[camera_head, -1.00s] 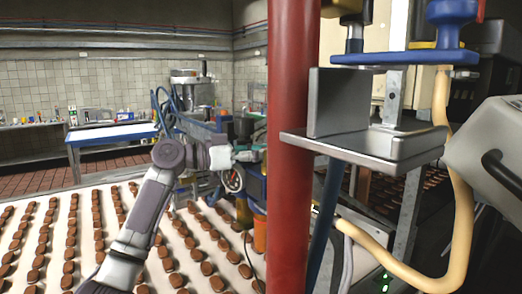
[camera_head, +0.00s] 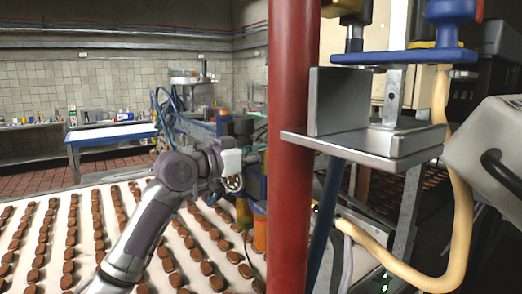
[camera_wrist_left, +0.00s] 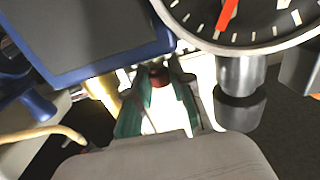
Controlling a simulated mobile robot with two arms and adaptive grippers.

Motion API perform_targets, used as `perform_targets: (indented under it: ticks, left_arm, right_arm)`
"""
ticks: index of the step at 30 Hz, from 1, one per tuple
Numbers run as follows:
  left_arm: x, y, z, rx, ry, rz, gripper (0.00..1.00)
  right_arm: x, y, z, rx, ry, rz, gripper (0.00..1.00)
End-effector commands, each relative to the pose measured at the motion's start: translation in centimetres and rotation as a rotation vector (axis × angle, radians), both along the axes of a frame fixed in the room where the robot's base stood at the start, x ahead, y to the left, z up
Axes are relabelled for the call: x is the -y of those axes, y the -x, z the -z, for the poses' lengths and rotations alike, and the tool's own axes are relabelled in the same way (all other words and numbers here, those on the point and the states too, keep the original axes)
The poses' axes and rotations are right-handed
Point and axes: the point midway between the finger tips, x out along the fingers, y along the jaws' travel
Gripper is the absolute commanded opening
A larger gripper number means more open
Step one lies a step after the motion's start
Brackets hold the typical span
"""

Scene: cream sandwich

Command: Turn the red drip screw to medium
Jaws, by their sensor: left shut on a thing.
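The red drip screw (camera_wrist_left: 158,74) shows as a small dark red knob between the tips of my left gripper (camera_wrist_left: 160,84) in the left wrist view. The teal fingers sit on both sides of it, and the gripper is shut on it. Part of the screw is hidden by the fingers, and I cannot read its setting. In the head view my left arm reaches toward the machine (camera_head: 196,92) beside the red pillar; the fingertips are not clear there. My right gripper is not in view.
In the left wrist view a dial gauge with a red needle (camera_wrist_left: 228,14) is close on the right, and a blue-framed dark panel (camera_wrist_left: 80,35) is on the left. In the head view a red pillar (camera_head: 291,150) stands beside a conveyor (camera_head: 60,205) with rows of brown biscuits.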

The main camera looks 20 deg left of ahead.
Motion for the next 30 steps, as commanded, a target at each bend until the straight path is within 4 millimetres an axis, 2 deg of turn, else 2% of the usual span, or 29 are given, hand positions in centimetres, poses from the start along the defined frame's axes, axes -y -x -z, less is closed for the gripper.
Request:
perform_targets:
  ticks: [12, 13, 15, 30]
  left_arm:
    - [0.04, 0.06, 0.02, 0.001, 0.003, -0.032, 0.0]
    - [0.04, 0.06, 0.02, 0.002, 0.002, -0.032, 0.23]
    - [0.04, 0.06, 0.03, 0.002, 0.002, -0.032, 0.33]
    - [-0.04, -0.01, 0.09, -0.002, 0.002, -0.021, 0.33]
  right_arm:
    - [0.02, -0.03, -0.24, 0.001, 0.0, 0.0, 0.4]
    - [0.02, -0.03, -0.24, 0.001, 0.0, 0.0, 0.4]
    - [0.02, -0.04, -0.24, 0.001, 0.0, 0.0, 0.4]
    - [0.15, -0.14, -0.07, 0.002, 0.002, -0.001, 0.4]
